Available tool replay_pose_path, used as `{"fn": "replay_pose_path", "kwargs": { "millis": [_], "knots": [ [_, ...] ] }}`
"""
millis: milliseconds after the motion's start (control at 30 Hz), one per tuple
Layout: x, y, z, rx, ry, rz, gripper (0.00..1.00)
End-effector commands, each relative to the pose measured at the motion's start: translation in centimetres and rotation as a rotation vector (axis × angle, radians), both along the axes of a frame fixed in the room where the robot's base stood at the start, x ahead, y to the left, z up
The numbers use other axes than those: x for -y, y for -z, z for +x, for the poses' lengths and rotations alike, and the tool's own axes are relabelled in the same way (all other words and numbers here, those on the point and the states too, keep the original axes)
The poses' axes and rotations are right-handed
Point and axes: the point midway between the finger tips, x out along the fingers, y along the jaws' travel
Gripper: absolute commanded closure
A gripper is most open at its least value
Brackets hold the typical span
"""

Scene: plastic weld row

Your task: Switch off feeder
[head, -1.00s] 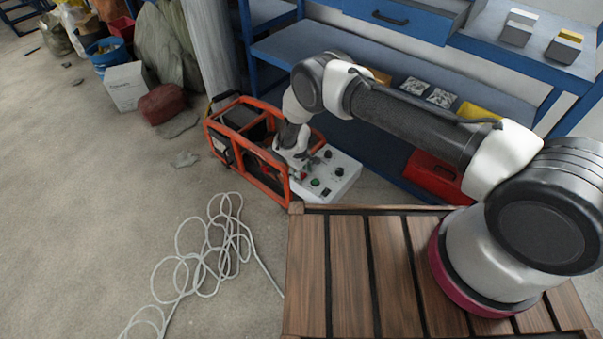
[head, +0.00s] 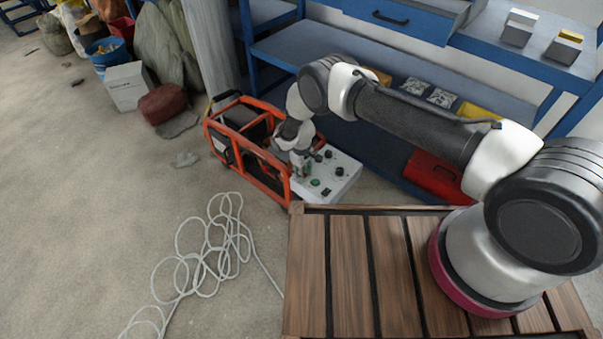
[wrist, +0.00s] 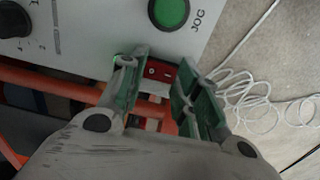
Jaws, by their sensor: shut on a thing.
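The feeder is an orange tube-framed machine (head: 283,181) on the floor with a pale control panel (head: 343,183) at its right end. The panel carries black knobs (head: 328,154) and a green button (head: 315,182), which also shows in the wrist view beside the word JOG (wrist: 169,10). A red rocker switch (wrist: 160,72) with white marks sits at the panel's edge. My gripper (wrist: 163,75) is over the panel with its green-padded fingers on either side of the red switch, shut on it. In the head view my gripper (head: 301,168) hides the switch.
White cable (head: 215,250) lies in loose loops on the floor left of the wooden slatted platform (head: 345,260). A blue workbench (head: 300,48) with shelves and a red box (head: 432,172) stands behind. Open floor lies to the left.

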Motion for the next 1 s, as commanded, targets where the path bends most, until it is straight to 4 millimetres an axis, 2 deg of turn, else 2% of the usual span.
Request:
{"fn": "replay_pose_path", "kwargs": {
  "millis": [400, 433, 533, 567, 867, 1000],
  "knots": [
    [0.1, 0.0, 0.1, -0.022, -0.001, 0.025, 0.92],
    [0.1, 0.0, 0.1, -0.022, -0.001, 0.025, 0.66],
    [0.0, 0.0, 0.1, -0.021, -0.001, 0.024, 0.48],
    [0.0, 0.0, 0.1, -0.021, -0.001, 0.024, 0.46],
    [-0.1, -0.1, 0.0, -0.022, -0.002, 0.024, 0.46],
    [-0.1, -1.4, 0.1, -0.021, -0.002, 0.025, 0.46]
  ]
}}
